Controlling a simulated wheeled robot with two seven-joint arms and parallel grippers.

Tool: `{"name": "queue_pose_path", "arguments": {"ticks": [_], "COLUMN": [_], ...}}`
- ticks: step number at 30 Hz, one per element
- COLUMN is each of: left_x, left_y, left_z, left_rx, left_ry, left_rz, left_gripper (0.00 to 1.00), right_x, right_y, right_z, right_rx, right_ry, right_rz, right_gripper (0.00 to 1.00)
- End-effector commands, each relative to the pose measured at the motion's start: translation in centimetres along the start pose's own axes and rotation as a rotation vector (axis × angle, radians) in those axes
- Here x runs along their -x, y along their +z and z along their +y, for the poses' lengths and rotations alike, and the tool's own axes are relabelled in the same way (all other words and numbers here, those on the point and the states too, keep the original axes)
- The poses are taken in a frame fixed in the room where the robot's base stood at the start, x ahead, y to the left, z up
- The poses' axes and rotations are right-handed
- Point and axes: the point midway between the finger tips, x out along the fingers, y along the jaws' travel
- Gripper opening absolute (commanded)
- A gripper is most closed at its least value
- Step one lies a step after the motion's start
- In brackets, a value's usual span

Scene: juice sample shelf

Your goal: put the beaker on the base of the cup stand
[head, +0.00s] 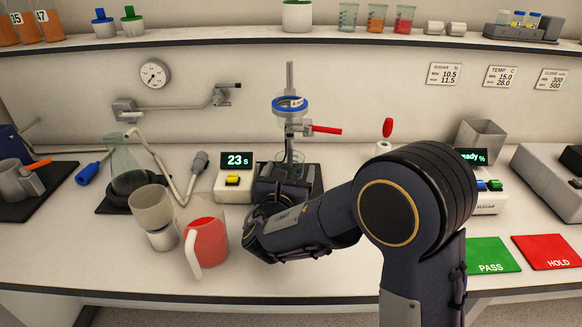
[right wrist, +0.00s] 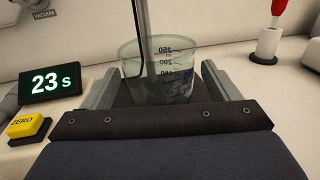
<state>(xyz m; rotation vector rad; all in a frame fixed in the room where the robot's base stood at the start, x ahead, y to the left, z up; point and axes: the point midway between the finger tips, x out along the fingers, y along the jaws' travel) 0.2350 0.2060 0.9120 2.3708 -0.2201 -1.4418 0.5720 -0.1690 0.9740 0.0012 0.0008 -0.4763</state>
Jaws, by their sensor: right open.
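The cup stand (head: 290,75) is a grey post with a blue ring and a red lever, on a dark base (head: 317,176). The clear beaker with printed volume marks (right wrist: 180,72) appears upright by the post in the right wrist view, over a dark surface that looks like the base. Its lower part is hidden behind my gripper body. My right gripper (head: 288,180) is open, with one finger on each side of the beaker and visible gaps between. In the head view the gripper and arm cover much of the base. My left gripper is not in view.
A timer reading 23 s (head: 236,161) stands just left of the stand. A red jug (head: 208,240) and a glass flask (head: 124,165) are further left. Green PASS (head: 490,255) and red HOLD (head: 546,251) mats lie at right.

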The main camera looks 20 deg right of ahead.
Motion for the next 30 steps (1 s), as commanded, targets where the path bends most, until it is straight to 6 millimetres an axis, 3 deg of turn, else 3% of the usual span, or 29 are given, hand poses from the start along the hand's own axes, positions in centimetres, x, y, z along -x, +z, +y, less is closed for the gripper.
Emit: {"name": "queue_pose_path", "arguments": {"ticks": [6, 12, 18, 30], "left_x": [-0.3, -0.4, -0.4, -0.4], "left_y": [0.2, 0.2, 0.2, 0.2], "left_z": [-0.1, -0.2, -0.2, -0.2], "left_rx": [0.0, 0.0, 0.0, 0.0], "left_ry": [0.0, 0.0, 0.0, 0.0], "left_rz": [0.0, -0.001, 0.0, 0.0], "left_gripper": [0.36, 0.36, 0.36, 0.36], "right_x": [5.1, 8.4, 9.7, 9.7], "right_y": [-0.1, 0.0, 0.0, 0.0], "right_z": [0.1, 0.1, 0.0, 0.0], "right_rx": [0.0, 0.0, 0.001, 0.001], "right_ry": [0.006, 0.003, 0.001, 0.0], "right_rz": [0.0, 0.0, -0.001, -0.001], "right_gripper": [0.82, 0.82, 0.82, 0.82]}}
